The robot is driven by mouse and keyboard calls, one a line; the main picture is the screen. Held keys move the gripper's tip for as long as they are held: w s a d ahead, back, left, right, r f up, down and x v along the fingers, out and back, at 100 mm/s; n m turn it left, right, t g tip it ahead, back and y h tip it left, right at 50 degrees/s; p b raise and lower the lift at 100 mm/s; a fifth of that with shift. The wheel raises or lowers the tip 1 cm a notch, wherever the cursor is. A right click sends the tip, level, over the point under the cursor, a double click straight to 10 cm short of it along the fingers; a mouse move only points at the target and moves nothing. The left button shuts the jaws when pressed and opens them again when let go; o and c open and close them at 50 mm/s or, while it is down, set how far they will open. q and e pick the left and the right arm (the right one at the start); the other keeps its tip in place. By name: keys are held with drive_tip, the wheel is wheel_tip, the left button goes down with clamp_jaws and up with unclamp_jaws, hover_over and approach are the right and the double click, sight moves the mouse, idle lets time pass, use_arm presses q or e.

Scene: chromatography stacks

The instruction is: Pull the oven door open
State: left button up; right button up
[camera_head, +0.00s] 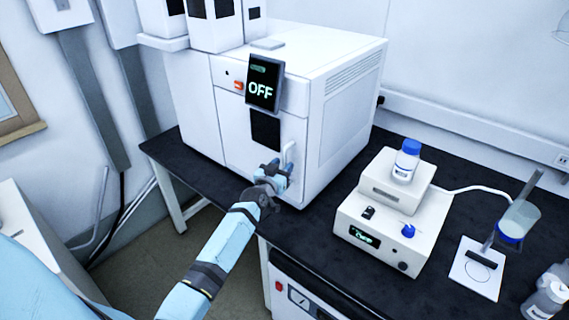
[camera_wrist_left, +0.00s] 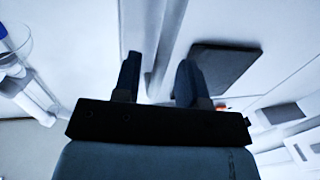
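The oven (camera_head: 335,105) is a large white box on the black bench, with a screen reading OFF. Its door (camera_head: 238,150) has a dark window (camera_head: 265,130) and looks closed flush with the front. A pale upright handle (camera_head: 289,153) stands at the door's right side. My left gripper (camera_head: 276,170) is at the lower part of this handle. In the left wrist view, its two dark fingers (camera_wrist_left: 158,80) are apart, with the handle (camera_wrist_left: 168,45) between them and a gap showing beside it. The dark window (camera_wrist_left: 224,68) shows to the right. My right gripper is not in view.
A white device (camera_head: 385,225) with a blue-capped bottle (camera_head: 406,160) stands right of the oven. A stirrer stand with a flask (camera_head: 518,222) and more bottles are further right. A lower instrument (camera_head: 300,290) sits under the bench edge. Floor is free left of my arm.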

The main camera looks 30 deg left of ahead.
use_arm(q)
drive_tip(key=shift+w+a, duration=0.15)
drive_tip(key=shift+w, duration=0.75)
drive_tip(key=shift+c, duration=0.5)
clamp_jaws()
drive_tip(key=shift+f, duration=0.1)
